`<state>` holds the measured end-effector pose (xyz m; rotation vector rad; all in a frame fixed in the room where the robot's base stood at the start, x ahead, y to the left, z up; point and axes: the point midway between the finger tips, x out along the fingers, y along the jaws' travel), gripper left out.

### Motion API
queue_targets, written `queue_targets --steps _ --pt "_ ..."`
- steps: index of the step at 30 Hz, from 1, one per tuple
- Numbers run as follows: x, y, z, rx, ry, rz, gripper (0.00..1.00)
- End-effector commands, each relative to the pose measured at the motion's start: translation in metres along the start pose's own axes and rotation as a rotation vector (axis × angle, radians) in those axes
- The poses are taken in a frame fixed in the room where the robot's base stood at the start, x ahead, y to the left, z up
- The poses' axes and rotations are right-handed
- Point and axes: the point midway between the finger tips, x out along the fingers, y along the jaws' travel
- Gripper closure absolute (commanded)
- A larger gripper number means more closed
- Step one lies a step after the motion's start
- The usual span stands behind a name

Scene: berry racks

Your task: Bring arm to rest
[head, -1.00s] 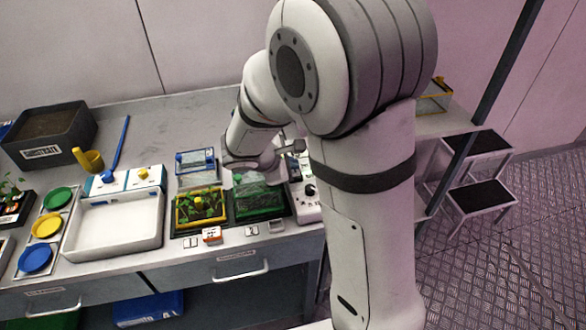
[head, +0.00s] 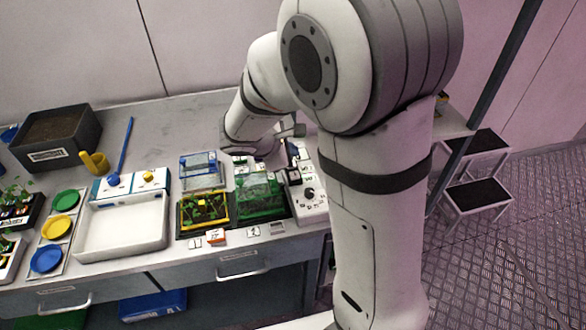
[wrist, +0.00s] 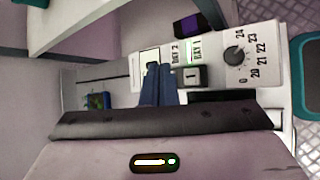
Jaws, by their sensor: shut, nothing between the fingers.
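My gripper (wrist: 158,85) is shut and empty in the wrist view, its two dark fingers together in front of a white control panel (wrist: 262,50). Whether the fingertips touch the panel cannot be told. In the head view my arm reaches over the back of the bench, and its forearm and upper link hide most of the gripper. The panel's dial (head: 308,194) shows just right of the green crate (head: 258,208).
A yellow crate (head: 203,222) with plants stands beside the green crate, with a clear blue-trimmed box (head: 200,172) behind. Left are a white tray (head: 122,225), coloured dishes (head: 62,200) and a dark soil bin (head: 58,135). Step stools (head: 475,200) stand right. The back of the bench is mostly clear.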

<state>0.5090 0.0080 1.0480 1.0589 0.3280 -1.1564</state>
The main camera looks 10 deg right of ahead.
Motion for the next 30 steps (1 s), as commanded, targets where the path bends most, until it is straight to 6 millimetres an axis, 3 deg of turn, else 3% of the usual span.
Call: queue_targets --steps 17,22,27,30 --pt "-0.004 -0.001 0.007 0.029 0.0 -0.014 1.0" --pt "-0.02 -0.023 0.046 0.261 0.014 -0.116 1.0" --pt "-0.052 -0.065 0.088 0.646 0.062 -0.289 1.0" --pt "-0.073 -0.09 0.103 0.871 0.104 -0.39 1.0"
